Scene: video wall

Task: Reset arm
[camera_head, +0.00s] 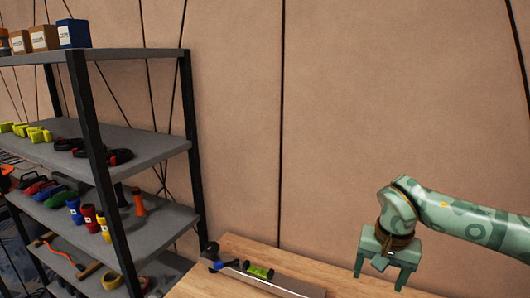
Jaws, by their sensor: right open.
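My right gripper (381,280) hangs at the lower right, at the end of my green patterned arm, which comes in from the right edge. Its two fingers point down and stand apart, with nothing visible between them. It shows in front of the right part of a wooden table (240,247); I cannot tell its height above the top. My left gripper is not in view.
A metal shelf (147,145) at the left holds boxes (74,34), yellow items, black items and several coloured torches. On the table lies a grey bar (275,283) with a small green-yellow item (260,271). A tan wall stands behind.

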